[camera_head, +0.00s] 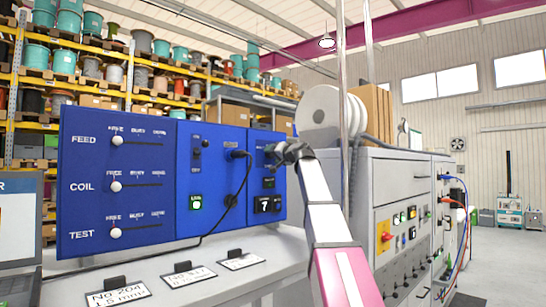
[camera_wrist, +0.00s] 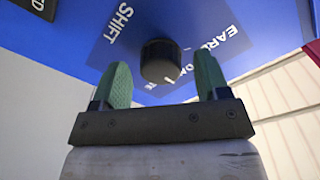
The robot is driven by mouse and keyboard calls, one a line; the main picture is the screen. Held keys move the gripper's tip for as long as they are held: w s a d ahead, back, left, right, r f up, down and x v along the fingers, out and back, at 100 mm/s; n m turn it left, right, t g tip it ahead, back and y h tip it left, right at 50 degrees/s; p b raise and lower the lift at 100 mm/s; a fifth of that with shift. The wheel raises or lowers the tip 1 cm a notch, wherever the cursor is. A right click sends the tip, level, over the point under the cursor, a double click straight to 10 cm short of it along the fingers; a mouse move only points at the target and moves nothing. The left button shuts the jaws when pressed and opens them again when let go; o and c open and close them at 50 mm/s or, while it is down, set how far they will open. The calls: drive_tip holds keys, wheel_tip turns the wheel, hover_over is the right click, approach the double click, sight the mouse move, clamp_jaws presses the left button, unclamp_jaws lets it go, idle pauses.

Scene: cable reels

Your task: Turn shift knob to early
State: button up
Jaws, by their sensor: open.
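The shift knob (camera_wrist: 160,62) is a round black dial on the blue panel (camera_wrist: 245,15) in the wrist view. The word SHIFT (camera_wrist: 119,22) is printed to its left, and EARLY (camera_wrist: 236,33) is at the upper right of a partly hidden row of labels. A small white mark shows on the knob's lower right; which label it points at I cannot tell. My gripper (camera_wrist: 161,75) is open, with one green finger on each side of the knob and visible gaps between. In the head view my gripper (camera_head: 287,153) is at the panel's right section, hiding the knob.
The blue control panel (camera_head: 100,190) also carries FEED, COIL and TEST sliders with white knobs (camera_head: 116,187). A black cable (camera_head: 215,222) hangs across its front. A grey cabinet (camera_head: 405,175) stands close on the right. Label cards (camera_head: 188,275) lie on the bench below.

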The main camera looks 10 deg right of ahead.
drive_tip(key=shift+w+a, duration=0.2)
drive_tip(key=shift+w, duration=0.05)
drive_tip(key=shift+c, duration=0.3)
drive_tip(key=c, duration=0.9)
drive_tip(key=shift+o, duration=0.2)
drive_tip(key=shift+n, duration=0.4)
drive_tip(key=n, duration=1.1)
drive_tip(key=shift+w+d+f+y, duration=0.1)
drive_tip(key=shift+d+f+y, duration=0.1)
drive_tip(key=shift+y, duration=0.1)
drive_tip(key=shift+r+n, duration=0.1)
drive_tip(key=shift+n, duration=0.3)
